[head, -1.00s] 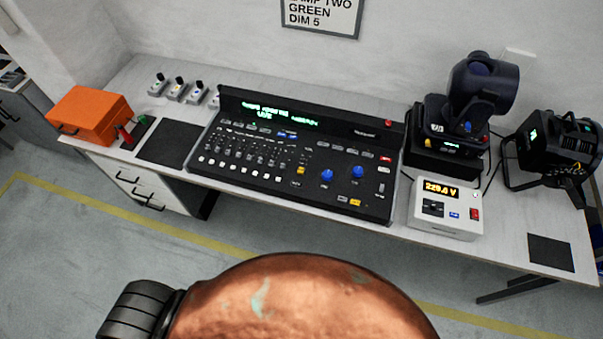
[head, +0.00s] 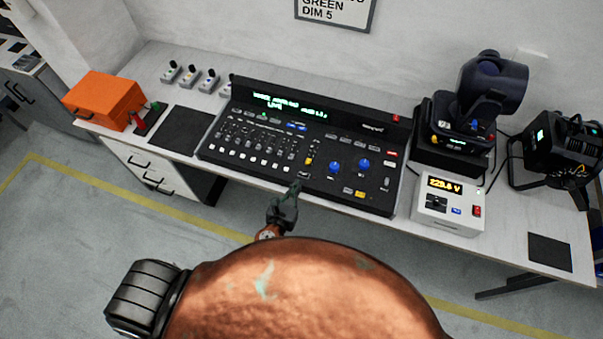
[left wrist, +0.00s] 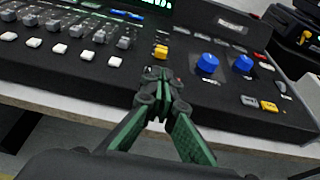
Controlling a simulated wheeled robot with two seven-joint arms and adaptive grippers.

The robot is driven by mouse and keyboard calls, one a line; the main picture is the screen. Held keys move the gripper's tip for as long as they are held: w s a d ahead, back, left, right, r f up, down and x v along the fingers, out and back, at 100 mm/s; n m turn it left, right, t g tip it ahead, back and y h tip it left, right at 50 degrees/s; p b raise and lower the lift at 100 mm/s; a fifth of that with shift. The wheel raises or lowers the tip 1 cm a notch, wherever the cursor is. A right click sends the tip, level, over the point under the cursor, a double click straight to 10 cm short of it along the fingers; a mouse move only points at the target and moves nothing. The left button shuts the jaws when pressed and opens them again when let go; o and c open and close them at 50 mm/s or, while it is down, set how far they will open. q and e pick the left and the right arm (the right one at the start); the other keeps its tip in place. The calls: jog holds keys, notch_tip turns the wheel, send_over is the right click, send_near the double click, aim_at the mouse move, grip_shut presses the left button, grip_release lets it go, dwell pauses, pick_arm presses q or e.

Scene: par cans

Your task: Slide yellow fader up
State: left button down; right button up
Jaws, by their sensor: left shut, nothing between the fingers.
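The black lighting console (head: 215,152) stands on the bench, with a row of grey faders and white buttons on its left half. The yellow fader (head: 309,161) is a small cap just right of the grey faders; it also shows in the left wrist view (left wrist: 161,52). My left gripper (head: 296,187) is shut and empty at the console's front edge, just short of the yellow fader. In the left wrist view its fingertips (left wrist: 157,74) lie just below the fader; contact cannot be told. My right gripper is not in view.
A white power unit (head: 447,214) and a moving-head lamp (head: 490,85) stand to the right. An orange case (head: 103,97) stands at the left.

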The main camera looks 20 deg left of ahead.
aim_at(307, 164)
pick_arm(q)
jog(key=x, duration=0.9)
jog(key=shift+w+f+b, duration=0.2)
jog(key=shift+w+b, duration=0.15)
